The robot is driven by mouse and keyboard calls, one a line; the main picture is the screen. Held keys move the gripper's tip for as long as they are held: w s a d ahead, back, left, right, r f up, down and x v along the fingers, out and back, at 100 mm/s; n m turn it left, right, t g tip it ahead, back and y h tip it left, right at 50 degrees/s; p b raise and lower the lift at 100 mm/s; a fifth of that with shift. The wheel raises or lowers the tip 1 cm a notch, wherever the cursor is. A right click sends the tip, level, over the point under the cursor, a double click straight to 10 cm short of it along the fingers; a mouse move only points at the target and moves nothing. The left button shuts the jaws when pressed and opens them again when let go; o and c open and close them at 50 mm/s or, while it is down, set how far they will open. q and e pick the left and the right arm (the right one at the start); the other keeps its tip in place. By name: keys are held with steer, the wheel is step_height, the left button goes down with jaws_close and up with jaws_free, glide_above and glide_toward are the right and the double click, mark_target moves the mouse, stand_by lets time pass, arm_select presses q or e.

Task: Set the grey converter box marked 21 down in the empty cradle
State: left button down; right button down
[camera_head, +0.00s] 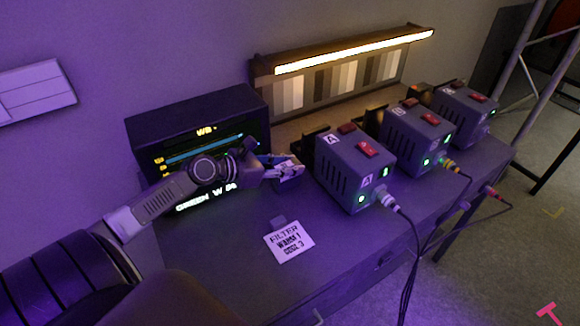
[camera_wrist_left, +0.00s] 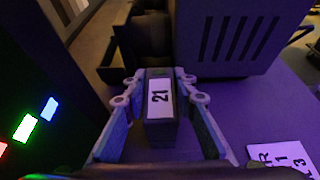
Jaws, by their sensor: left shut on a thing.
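The grey converter box marked 21 (camera_wrist_left: 160,128) is between the fingers of my left gripper (camera_wrist_left: 158,80), its white label facing the wrist camera. In the head view my left gripper (camera_head: 288,169) is left of the box marked A, low over the table; the held box is mostly hidden there. A black cradle (camera_head: 303,147) stands against the left side of the box marked A. In the wrist view dark cradle parts (camera_wrist_left: 116,74) show just beyond box 21; I cannot tell whether they touch it. My right gripper is not in view.
Several grey powered boxes with red switches stand in a row, the nearest marked A (camera_head: 352,172). Cables run from their fronts. A black display unit (camera_head: 190,120) stands behind my left arm. A white filter card (camera_head: 289,241) lies on the table in front.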

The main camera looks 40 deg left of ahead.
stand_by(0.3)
arm_select(q)
steer(key=c, duration=1.9)
jaws_free()
steer(key=shift+f, duration=0.1)
steer(key=o, duration=0.3)
